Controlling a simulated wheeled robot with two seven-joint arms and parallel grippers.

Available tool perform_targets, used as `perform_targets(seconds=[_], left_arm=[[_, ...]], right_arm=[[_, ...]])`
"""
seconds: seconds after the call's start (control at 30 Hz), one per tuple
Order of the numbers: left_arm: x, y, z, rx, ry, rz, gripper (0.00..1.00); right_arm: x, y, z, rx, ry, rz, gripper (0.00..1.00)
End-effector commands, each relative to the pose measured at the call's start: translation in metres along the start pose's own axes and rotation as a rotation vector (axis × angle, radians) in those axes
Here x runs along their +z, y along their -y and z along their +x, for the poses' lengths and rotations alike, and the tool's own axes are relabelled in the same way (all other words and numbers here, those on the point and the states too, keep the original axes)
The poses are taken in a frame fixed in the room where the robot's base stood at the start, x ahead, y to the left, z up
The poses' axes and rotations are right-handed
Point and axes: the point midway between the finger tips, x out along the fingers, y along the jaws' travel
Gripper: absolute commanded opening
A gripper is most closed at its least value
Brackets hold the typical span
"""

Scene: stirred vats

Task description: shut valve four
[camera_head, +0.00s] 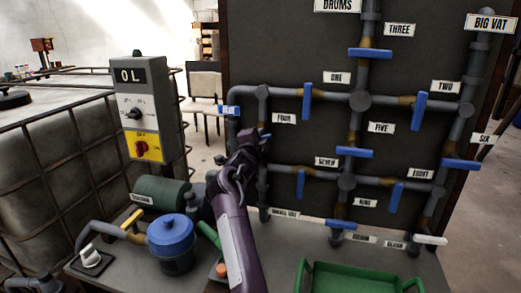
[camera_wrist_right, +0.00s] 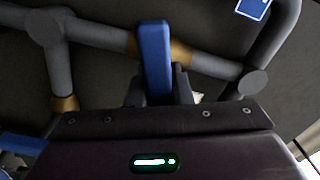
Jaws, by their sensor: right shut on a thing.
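Valve four is marked by the FOUR label (camera_head: 284,118) on the dark pipe board in the head view. My right gripper (camera_head: 263,142) is at the vertical pipe just below and left of that label and hides most of the valve. A small end of the blue handle (camera_head: 267,134) shows beside the fingers. In the right wrist view the blue handle (camera_wrist_right: 154,58) stands between the two fingers (camera_wrist_right: 158,92), which are shut on it. The handle lies across its pipe, over a brass-coloured collar (camera_wrist_right: 180,52). My left gripper is not in view.
Other blue handles are close: valve one (camera_head: 307,101) to the right and valve seven (camera_head: 300,183) below right. A blue pot (camera_head: 171,236), a green tray (camera_head: 360,268) and a switch box (camera_head: 144,108) stand around my right arm.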

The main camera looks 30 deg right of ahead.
Motion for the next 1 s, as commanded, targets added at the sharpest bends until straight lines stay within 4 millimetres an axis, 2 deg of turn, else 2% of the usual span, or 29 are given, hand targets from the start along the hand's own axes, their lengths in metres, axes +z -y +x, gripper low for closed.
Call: perform_targets(seconds=[0.03,0.1,0.4,0.7,1.0], left_arm=[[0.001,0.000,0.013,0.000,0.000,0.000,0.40],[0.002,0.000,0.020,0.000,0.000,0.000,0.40],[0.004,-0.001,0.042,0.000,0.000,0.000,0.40],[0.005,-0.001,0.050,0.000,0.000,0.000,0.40],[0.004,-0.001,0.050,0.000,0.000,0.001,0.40]], right_arm=[[0.003,-0.007,0.000,0.004,0.001,0.045,0.00],[0.003,-0.008,0.000,0.004,0.002,0.101,0.00],[0.003,-0.008,0.000,0.005,0.001,0.286,0.00],[0.002,-0.007,0.000,0.006,0.000,0.367,0.00],[0.002,-0.006,0.000,0.007,0.000,0.378,0.00]])
